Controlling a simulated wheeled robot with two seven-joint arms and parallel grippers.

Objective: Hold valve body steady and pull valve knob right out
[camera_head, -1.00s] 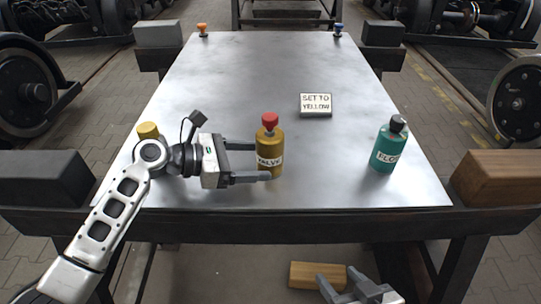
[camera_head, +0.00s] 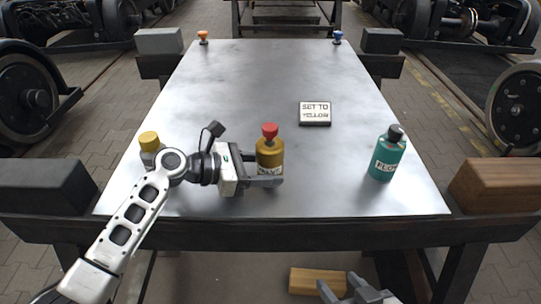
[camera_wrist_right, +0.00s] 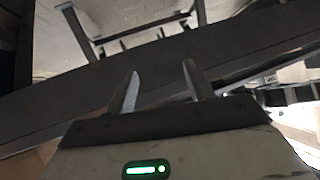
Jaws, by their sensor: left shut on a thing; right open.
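The valve body (camera_head: 270,150) is a brown-gold cylinder with a pale label, standing upright on the metal table. The red valve knob (camera_head: 270,130) sits on its top. My left gripper (camera_head: 268,180) is shut on the valve body from the left, low around its label, which it partly covers. My right gripper (camera_head: 340,288) is open and empty, below the table's front edge and far from the valve. In the right wrist view its two fingers (camera_wrist_right: 162,85) stand apart with nothing between them.
A teal bottle labelled FLO (camera_head: 388,157) with a dark cap stands at the right. A sign reading SET TO YELLOW (camera_head: 315,113) lies behind. A yellow-topped item (camera_head: 149,142) stands left, behind my arm. Orange (camera_head: 203,38) and blue (camera_head: 337,38) knobs sit at the far corners.

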